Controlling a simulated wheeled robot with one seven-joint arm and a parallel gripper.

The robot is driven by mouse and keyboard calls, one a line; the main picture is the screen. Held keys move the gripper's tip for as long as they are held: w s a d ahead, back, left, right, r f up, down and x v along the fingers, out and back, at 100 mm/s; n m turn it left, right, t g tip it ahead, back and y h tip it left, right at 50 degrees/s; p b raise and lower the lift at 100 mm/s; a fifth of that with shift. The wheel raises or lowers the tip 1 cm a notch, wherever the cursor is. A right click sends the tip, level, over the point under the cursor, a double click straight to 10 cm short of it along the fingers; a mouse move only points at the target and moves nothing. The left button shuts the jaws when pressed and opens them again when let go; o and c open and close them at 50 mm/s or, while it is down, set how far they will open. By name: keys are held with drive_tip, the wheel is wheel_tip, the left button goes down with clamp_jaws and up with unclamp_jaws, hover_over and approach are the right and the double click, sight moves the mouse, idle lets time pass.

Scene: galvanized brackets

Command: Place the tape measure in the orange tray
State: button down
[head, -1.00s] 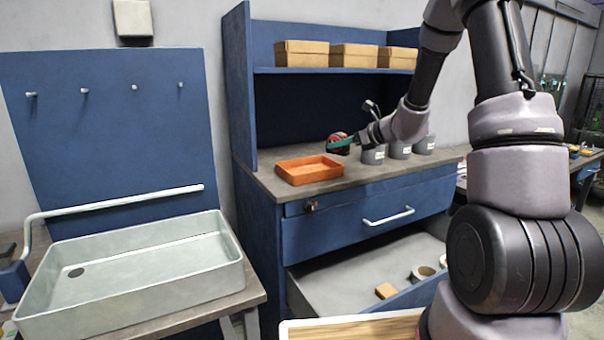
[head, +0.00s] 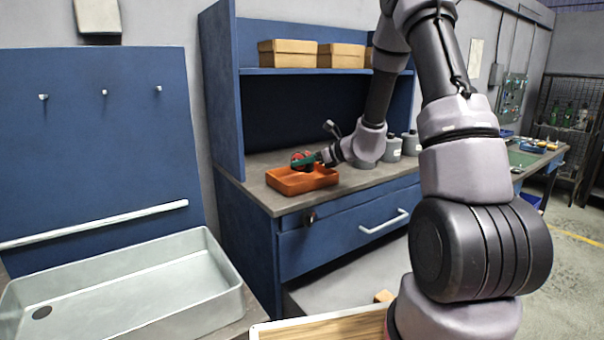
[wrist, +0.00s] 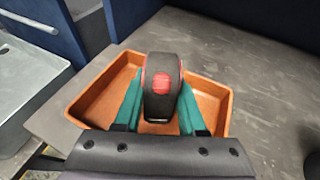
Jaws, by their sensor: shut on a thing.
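The tape measure (wrist: 161,88) is dark with a red patch and is gripped between the green fingers of my gripper (wrist: 160,105) in the wrist view. In the head view the red and dark tape measure (head: 301,159) shows at the end of my gripper (head: 308,160). The orange tray (head: 283,183) sits on the grey counter. The tape measure is over the tray, within its outline in the wrist view, where the tray's rim (wrist: 222,98) shows around it. I cannot tell whether it touches the tray floor.
Several grey canisters (head: 393,146) stand right of the tray, close to my arm. Cardboard boxes (head: 287,53) rest on the shelf above. A pale sink (head: 130,290) is at left. The counter (wrist: 265,100) beside the tray is bare.

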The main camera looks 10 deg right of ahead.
sight(303, 171)
drive_tip(key=shift+f, duration=1.75)
drive_tip(key=shift+c, duration=2.4)
unclamp_jaws()
drive_tip(key=shift+f, duration=0.15)
